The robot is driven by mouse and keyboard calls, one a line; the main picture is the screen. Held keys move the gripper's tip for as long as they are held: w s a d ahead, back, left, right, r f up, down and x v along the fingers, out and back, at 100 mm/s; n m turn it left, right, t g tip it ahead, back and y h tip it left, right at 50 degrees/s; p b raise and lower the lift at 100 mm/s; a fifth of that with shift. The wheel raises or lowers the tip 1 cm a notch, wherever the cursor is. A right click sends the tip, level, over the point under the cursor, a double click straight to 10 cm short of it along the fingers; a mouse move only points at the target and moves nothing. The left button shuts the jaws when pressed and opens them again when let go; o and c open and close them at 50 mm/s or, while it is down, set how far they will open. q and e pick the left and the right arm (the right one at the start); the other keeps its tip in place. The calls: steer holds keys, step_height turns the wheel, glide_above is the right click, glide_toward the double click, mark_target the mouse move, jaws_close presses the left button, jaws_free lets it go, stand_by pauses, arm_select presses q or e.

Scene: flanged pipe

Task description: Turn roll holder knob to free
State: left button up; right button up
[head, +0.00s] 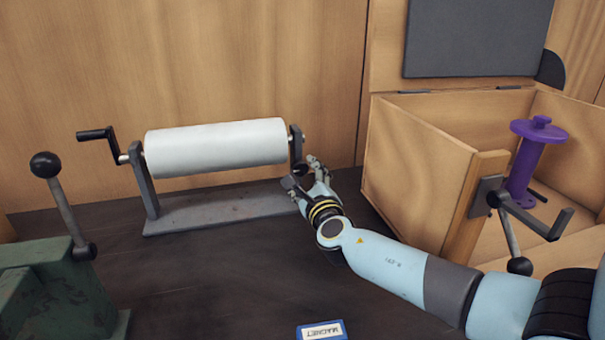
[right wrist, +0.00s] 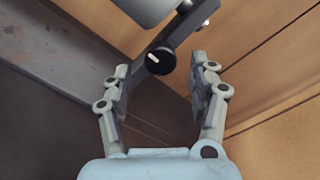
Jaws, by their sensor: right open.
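The roll holder has a white roll (head: 215,147) held between two upright brackets on a grey base (head: 220,208). A crank handle (head: 97,133) is on its left end. The black round knob (right wrist: 160,60) with a white mark line is on the right bracket, seen in the right wrist view. In the head view the knob is hard to make out behind my gripper. My right gripper (head: 308,174) is at the right bracket. In the right wrist view my right gripper (right wrist: 160,85) is open, its fingers on either side of and short of the knob, with nothing between them. My left gripper is not in view.
A wooden box (head: 420,165) with a raised lid and a crank stands at the right, with a purple spool (head: 524,165) inside. A green machine with a black-balled lever (head: 62,200) is at the left. A blue-edged label (head: 321,331) lies at the front. The middle of the dark table is clear.

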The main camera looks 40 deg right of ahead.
steer(key=shift+x, duration=1.05)
steer(key=c, duration=1.1)
